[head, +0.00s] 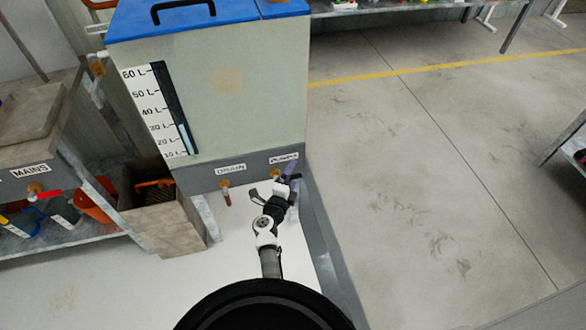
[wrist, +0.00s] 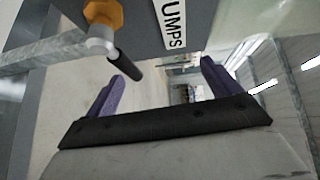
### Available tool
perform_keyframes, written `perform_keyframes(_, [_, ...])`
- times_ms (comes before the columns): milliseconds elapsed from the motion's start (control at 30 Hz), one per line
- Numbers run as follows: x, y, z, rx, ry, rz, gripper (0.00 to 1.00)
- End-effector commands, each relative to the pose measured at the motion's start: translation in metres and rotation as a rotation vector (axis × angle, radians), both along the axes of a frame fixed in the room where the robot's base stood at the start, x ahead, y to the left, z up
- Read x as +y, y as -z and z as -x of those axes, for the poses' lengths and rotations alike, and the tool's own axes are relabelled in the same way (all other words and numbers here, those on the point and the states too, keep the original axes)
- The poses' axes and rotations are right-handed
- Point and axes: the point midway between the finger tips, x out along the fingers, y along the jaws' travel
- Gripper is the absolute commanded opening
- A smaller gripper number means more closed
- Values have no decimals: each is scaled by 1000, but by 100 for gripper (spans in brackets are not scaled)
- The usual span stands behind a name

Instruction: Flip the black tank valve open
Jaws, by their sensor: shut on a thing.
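The tank (head: 240,90) is pale with a blue lid and a scale in litres. The handle slants downward in the wrist view. My gripper (head: 290,178) is at the tank's lower right corner in the head view and hides most of this valve there.
A drain valve (head: 226,192) with a brown handle hangs left of my gripper. A metal stand edge (head: 325,245) runs on the right. The floor at right is clear.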

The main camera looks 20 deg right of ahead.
Motion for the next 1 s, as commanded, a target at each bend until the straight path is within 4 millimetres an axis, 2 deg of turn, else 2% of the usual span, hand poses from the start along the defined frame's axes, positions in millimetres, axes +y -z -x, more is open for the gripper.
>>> perform_keyframes(33, [7, -12, -3, -20, -10, 5, 66])
perform_keyframes(67, [8, -11, -1, -20, -10, 5, 56])
perform_keyframes(100, [10, -11, 1, -20, -11, 4, 39])
perform_keyframes(1000, [44, 7, 55, -8, -8, -1, 39])
